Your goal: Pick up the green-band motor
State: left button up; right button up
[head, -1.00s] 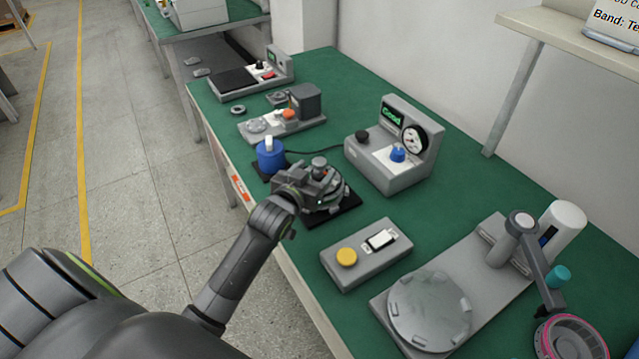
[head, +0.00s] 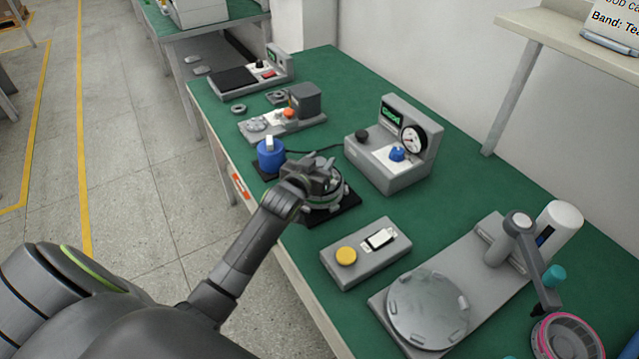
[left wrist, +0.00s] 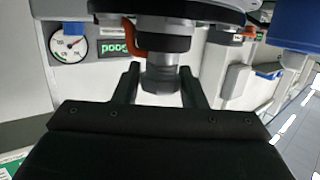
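A round grey motor (head: 338,196) sits on a black base on the green bench; my left gripper hides much of it. I cannot make out a green band on it. My left gripper (head: 325,170) is over the motor's top in the head view. In the left wrist view, which looks upside down, the open fingers of the gripper (left wrist: 160,88) stand either side of a dark stub (left wrist: 160,74) of the motor, with gaps visible on both sides. My right gripper is not in view.
A gauge box (head: 428,165) with a "Good" display stands right of the motor. A blue cylinder (head: 270,157) is behind it at left. A grey box with a yellow button (head: 346,257) and a turntable fixture (head: 428,308) are nearer. Green bench is bare between them.

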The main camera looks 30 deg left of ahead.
pick_arm(q)
grip_shut()
jog(key=shift+w+r, duration=0.1)
jog(key=shift+r, duration=0.15)
